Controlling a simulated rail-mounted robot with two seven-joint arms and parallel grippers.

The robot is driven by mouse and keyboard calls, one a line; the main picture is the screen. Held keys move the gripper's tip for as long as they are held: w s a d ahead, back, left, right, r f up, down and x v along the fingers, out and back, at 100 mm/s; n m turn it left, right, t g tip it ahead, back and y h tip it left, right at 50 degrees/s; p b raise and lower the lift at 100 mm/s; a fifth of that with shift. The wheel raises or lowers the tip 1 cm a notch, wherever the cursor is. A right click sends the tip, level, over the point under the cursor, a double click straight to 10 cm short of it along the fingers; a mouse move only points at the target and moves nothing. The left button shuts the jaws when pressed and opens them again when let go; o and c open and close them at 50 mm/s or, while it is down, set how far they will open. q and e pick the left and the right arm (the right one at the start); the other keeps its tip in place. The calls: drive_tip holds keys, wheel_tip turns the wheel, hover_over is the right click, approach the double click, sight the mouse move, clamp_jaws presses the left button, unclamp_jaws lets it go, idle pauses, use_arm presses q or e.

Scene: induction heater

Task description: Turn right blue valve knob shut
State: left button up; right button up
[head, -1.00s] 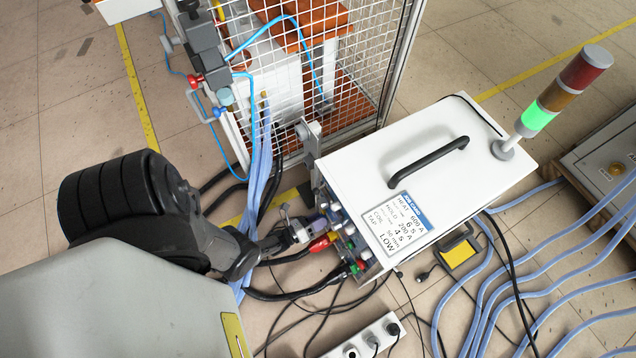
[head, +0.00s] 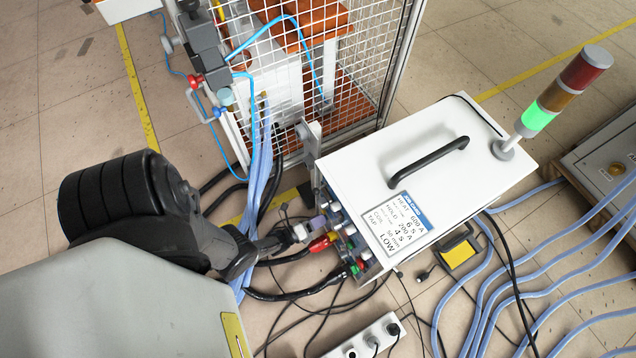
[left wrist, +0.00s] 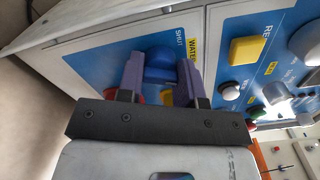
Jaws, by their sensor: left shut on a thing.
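A blue valve knob (left wrist: 160,60) sits on the blue front panel of the white induction heater (head: 420,165), beside a yellow WATER label and the word SHUT. My left gripper (left wrist: 162,72) has its purple fingers on either side of the knob and is shut on it. In the head view the left gripper (head: 318,224) is at the heater's front face, and its fingers hide the knob there. Red and yellow parts show behind the fingers in the wrist view. The knob's exact angle is hard to read. My right gripper is not in view.
A wire mesh cage (head: 345,70) stands behind. A yellow button (left wrist: 246,50) and other controls are on the panel. A power strip (head: 365,338) and cables lie on the floor.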

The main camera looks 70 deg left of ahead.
use_arm(q)
drive_tip(key=n, duration=1.3)
drive_tip(key=shift+n, duration=0.3)
idle(0.5)
drive_tip(key=o, duration=0.9)
drive_tip(key=shift+s, duration=0.1)
drive_tip(key=s, duration=0.4)
drive_tip(key=s+d, duration=0.1)
drive_tip(key=s, duration=0.4)
drive_tip(key=s+p, duration=0.1)
drive_tip(key=s, duration=0.3)
drive_tip(key=shift+s+d, duration=0.25)
drive_tip(key=shift+s, duration=0.1)
